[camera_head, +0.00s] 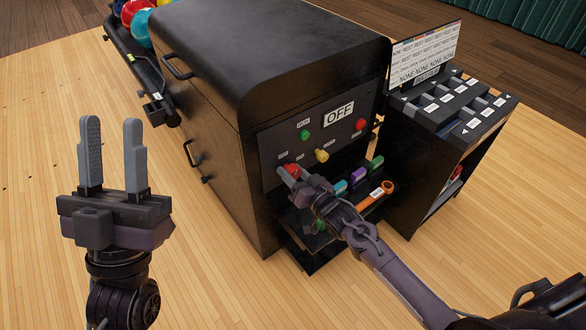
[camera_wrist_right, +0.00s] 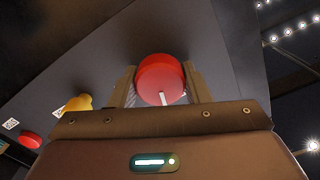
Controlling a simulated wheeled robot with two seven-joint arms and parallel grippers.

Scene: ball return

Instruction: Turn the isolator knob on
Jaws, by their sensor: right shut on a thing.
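The isolator knob (camera_head: 291,169) is red and sits at the lower left of the machine's dark control panel (camera_head: 275,142). In the right wrist view the red knob (camera_wrist_right: 160,79) has a white mark pointing toward the bottom of the picture. My right gripper (camera_head: 289,174) is at the panel, with its fingers on both sides of the knob, shut on it. The fingers partly hide the knob in the head view. My left gripper (camera_head: 111,155) is open and empty, held up over the floor at the left, away from the machine.
The panel has an OFF sign (camera_head: 339,113), a green button (camera_head: 305,135), a yellow knob (camera_head: 322,155) and another red button (camera_head: 360,125). A shelf below holds coloured blocks and an orange wrench (camera_head: 376,195). A black cabinet (camera_head: 440,140) stands at right; coloured balls (camera_head: 140,25) lie at upper left.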

